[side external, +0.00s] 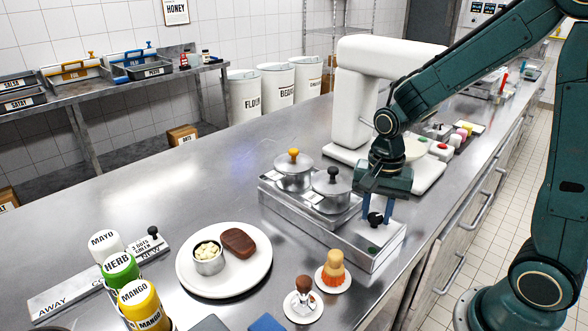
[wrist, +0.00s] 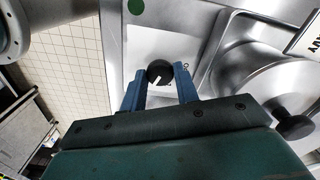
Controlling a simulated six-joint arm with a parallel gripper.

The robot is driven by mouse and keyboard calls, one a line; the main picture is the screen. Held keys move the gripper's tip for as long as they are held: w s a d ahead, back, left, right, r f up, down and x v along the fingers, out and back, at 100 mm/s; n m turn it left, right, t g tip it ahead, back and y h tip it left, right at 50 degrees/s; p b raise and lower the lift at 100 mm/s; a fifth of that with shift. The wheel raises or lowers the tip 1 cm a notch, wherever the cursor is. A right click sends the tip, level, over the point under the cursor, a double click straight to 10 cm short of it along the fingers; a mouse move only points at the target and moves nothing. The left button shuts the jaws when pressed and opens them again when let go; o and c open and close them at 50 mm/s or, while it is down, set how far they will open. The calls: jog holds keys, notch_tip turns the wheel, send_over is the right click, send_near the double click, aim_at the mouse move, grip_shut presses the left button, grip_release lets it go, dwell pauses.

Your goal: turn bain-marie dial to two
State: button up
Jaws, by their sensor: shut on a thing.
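The bain-marie (side external: 335,235) is a steel unit with two lidded pots on the counter. Its black dial (side external: 375,219) is on the flat panel at its right end. In the wrist view the dial (wrist: 160,72) is round with a pale pointer line, which slants toward the lower left. My gripper (side external: 376,212) points down over this panel, and its blue fingers (wrist: 160,80) are on either side of the dial, shut on it. The markings around the dial are mostly hidden or too small to read.
A pot lid with an orange knob (side external: 293,154) and one with a black knob (side external: 333,173) stand left of my gripper. A white mixer (side external: 360,90) stands behind. A plate (side external: 190,280) with food and sauce bottles (side external: 140,300) are at the front left. A green spot (wrist: 136,6) marks the panel.

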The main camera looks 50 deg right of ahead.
aim_at(376, 216)
jog(key=shift+m, duration=0.8)
jog(key=o, duration=1)
jog(key=shift+c, duration=0.2)
jog(key=shift+r, duration=0.15)
notch_tip(376, 216, up, 14)
jog(key=shift+f, duration=0.25)
